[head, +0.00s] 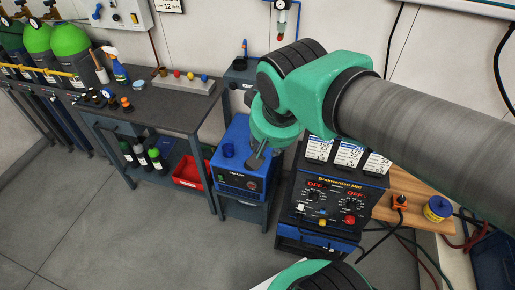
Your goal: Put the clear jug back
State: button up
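I cannot make out a clear jug in the head view. My gripper (257,160) shows only as a small dark piece below the green wrist, over the top of a blue machine (230,178). The wrist and arm hide most of it, so I cannot see whether it is open or holds anything.
A dark workbench (165,108) at left carries a spray bottle (116,66), a pale blue dish (138,86) and small fittings. A red bin (188,172) sits on its lower shelf. A welding machine (325,207) stands right. Floor (110,235) at front left is clear.

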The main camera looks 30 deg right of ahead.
jog(key=s+a, duration=0.1)
jog(key=s+a+n+y, duration=0.1)
jog(key=s, duration=0.1)
jog(key=s+a+n, duration=0.1)
jog(key=shift+s+a+r+t, duration=0.25)
jog(key=shift+r+t, duration=0.05)
jog(key=shift+r, duration=0.1)
